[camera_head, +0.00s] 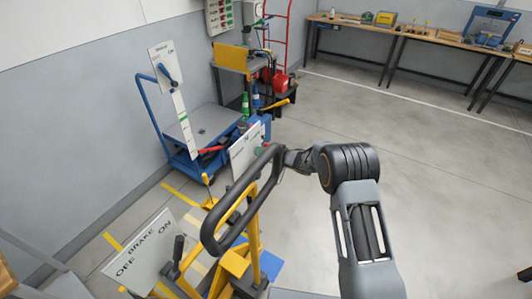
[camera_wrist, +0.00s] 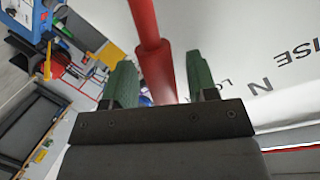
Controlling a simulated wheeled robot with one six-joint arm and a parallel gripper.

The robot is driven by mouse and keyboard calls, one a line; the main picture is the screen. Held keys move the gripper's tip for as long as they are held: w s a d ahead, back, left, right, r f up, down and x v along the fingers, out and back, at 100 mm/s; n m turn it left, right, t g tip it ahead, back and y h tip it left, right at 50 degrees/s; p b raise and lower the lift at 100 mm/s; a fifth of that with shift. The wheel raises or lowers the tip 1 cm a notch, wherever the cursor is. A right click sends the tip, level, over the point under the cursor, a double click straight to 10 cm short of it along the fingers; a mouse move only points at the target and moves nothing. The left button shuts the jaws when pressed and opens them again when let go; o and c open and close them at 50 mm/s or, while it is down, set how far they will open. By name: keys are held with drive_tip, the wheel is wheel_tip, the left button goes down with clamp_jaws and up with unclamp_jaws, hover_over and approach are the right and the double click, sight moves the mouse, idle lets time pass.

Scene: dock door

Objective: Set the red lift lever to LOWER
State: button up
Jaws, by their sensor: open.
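The red lift lever (camera_wrist: 147,22) runs down from the top of the wrist view, between the two green fingers of my gripper (camera_wrist: 159,65). The fingers are open, one on each side of the lever, with gaps visible. The white lever panel (camera_wrist: 225,35) lies behind, with "ISE", "N" and "LO" readable; the rest is cut off or hidden by a finger. In the head view, a red bar (camera_head: 212,149) shows left of a white panel (camera_head: 246,148). My gripper is mostly hidden there behind the black handle loop.
The black handle loop (camera_head: 213,225) on a yellow frame stands close to my arm. A brake panel (camera_head: 143,253) is at lower left. A blue cart (camera_head: 205,128) stands by the wall. A workbench (camera_head: 420,36) lines the back. The floor at right is clear.

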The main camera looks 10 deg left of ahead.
drive_tip(key=b+v, duration=0.1)
drive_tip(key=v, duration=1.2)
drive_tip(key=shift+s+d+b, duration=0.2)
drive_tip(key=shift+d+b, duration=0.1)
drive_tip(key=shift+b, duration=0.1)
